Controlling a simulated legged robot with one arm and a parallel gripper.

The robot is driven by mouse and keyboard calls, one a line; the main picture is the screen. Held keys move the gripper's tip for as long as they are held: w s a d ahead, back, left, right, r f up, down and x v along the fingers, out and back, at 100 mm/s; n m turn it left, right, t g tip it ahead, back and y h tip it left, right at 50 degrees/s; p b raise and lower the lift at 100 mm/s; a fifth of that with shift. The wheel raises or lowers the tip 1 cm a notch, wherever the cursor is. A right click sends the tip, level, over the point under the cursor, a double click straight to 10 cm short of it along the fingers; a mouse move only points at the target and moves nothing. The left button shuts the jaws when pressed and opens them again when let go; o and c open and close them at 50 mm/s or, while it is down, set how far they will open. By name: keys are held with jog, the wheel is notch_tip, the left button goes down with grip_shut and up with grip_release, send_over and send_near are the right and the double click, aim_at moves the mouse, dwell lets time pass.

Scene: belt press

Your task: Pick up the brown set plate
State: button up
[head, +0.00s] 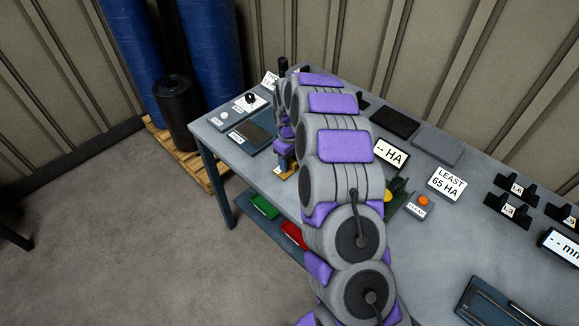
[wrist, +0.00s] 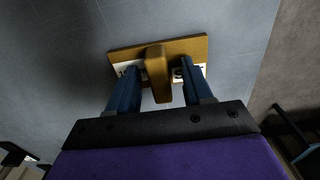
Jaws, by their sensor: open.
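The brown set plate (wrist: 182,45) lies on the grey table in the wrist view, with a raised brown grip (wrist: 157,72) in its middle and white labels on it, partly covered by my fingers. My gripper (wrist: 158,68) is open, its two blue fingers on either side of the raised grip, with a gap visible at each side. In the head view the gripper (head: 286,160) points down near the table's front left edge. Only a small brown bit of the plate (head: 289,173) shows there; my arm hides much around it.
The grey table (head: 255,172) holds a "-- HA" display (head: 391,156), a "LEAST 65 HA" sign (head: 449,184), an orange button (head: 423,201) and dark pads (head: 395,122). Green (head: 264,206) and red (head: 293,234) trays sit below. Rolls on a pallet (head: 205,170) stand left.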

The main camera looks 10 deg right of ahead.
grip_shut()
dwell(0.3)
dwell(0.3)
